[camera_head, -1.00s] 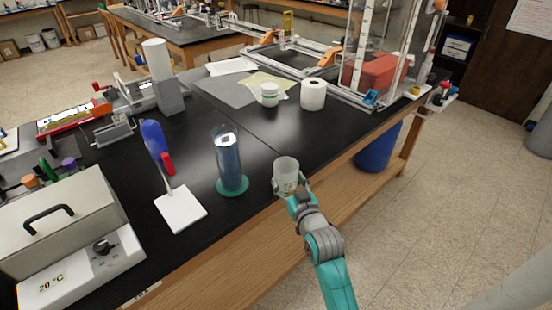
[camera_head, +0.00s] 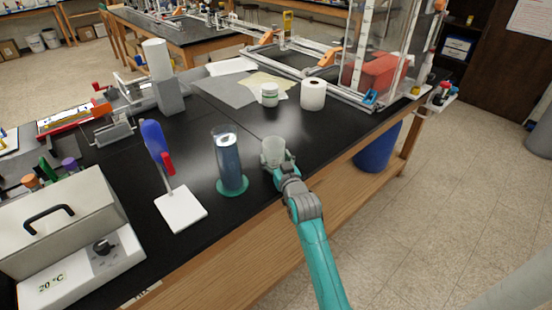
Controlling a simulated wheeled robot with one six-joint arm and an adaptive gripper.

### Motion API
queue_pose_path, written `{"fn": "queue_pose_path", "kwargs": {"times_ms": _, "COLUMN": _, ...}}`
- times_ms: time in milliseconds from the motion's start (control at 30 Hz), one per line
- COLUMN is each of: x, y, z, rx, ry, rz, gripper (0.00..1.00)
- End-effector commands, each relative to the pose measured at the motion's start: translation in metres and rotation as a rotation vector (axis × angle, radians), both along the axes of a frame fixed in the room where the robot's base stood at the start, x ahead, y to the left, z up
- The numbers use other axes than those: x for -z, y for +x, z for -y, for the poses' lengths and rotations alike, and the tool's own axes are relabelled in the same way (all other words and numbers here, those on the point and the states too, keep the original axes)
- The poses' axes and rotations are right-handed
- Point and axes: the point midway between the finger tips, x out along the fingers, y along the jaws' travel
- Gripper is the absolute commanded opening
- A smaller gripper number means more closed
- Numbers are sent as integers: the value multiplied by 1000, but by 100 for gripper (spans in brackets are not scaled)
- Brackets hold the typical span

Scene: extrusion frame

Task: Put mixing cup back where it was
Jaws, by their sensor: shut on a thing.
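The mixing cup (camera_head: 272,150) is a small translucent whitish cup, held upright over the front part of the black bench top. My gripper (camera_head: 279,165) is shut on the cup from its near side, and the fingers are partly hidden by the wrist and the cup. The cup is just right of the clear cylinder. I cannot tell whether its base touches the bench.
The clear cylinder (camera_head: 229,160) stands on a green base close to the cup's left. A stand with a white base (camera_head: 181,208) is further left. A white jar (camera_head: 269,94) and a white roll (camera_head: 312,95) stand behind. Black bench between them is clear.

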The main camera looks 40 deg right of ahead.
Motion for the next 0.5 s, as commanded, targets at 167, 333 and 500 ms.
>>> {"fn": "queue_pose_path", "kwargs": {"times_ms": 167, "x": 0, "y": 0, "z": 0, "rx": 0, "ry": 0, "rz": 1, "gripper": 42}}
{"fn": "queue_pose_path", "kwargs": {"times_ms": 333, "x": 2, "y": 0, "z": 0, "rx": 0, "ry": 0, "rz": 1, "gripper": 90}}
{"fn": "queue_pose_path", "kwargs": {"times_ms": 500, "x": 2, "y": 0, "z": 0, "rx": 0, "ry": 0, "rz": 1, "gripper": 95}}
